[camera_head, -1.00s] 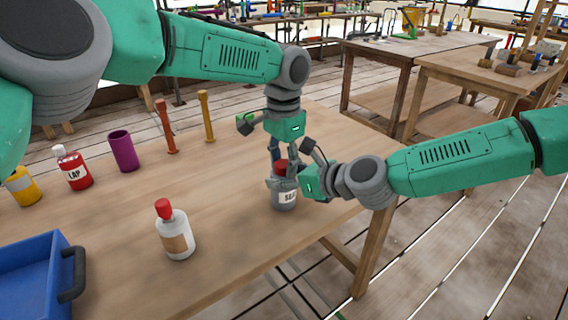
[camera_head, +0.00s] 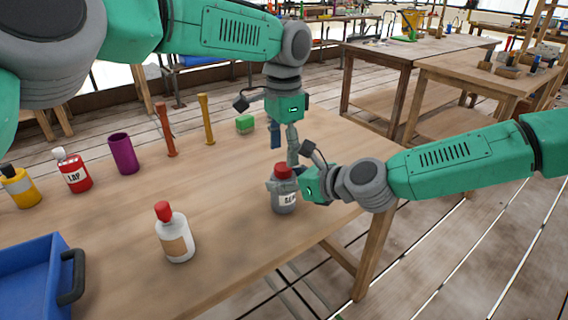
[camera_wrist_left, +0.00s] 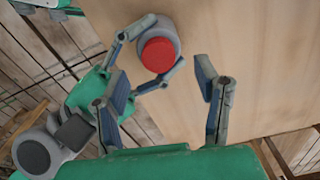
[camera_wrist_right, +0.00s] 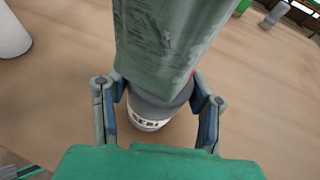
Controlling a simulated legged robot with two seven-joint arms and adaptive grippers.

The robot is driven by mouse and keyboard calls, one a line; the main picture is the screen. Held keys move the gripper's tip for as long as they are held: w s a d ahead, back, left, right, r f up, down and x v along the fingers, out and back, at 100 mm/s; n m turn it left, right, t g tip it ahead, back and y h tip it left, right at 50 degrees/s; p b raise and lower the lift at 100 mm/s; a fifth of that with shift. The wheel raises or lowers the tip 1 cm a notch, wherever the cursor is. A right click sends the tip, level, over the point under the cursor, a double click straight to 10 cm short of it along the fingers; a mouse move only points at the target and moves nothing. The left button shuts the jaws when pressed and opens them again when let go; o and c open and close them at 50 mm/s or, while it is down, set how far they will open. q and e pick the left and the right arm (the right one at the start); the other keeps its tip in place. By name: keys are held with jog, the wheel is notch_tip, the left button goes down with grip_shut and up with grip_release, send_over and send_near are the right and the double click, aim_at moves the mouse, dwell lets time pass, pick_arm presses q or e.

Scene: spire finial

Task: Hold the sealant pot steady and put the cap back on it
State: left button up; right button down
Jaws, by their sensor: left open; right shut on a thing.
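The grey sealant pot (camera_head: 285,201) stands upright near the table's right edge, its label partly visible. The red cap (camera_head: 283,170) sits on top of it; in the left wrist view the cap (camera_wrist_left: 158,55) covers most of the pot's top. How tightly it is seated cannot be told. My right gripper (camera_head: 288,184) is shut around the pot from the right; its fingers flank the pot (camera_wrist_right: 150,112) in the right wrist view, where a green body hides the cap almost entirely. My left gripper (camera_head: 283,148) is open and empty, pointing down above the cap and apart from it.
A white bottle with a red top (camera_head: 174,235) stands front left of the pot. A blue tray (camera_head: 35,268) is at the left corner.

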pick_arm(q)
notch_tip(320, 180, up, 8)
jog(key=shift+f, duration=0.25)
jog(key=shift+w, duration=0.1)
pick_arm(e)
jog(key=c, duration=0.7)
grip_release()
jog(key=v, duration=1.2)
jog(key=shift+f, duration=0.15)
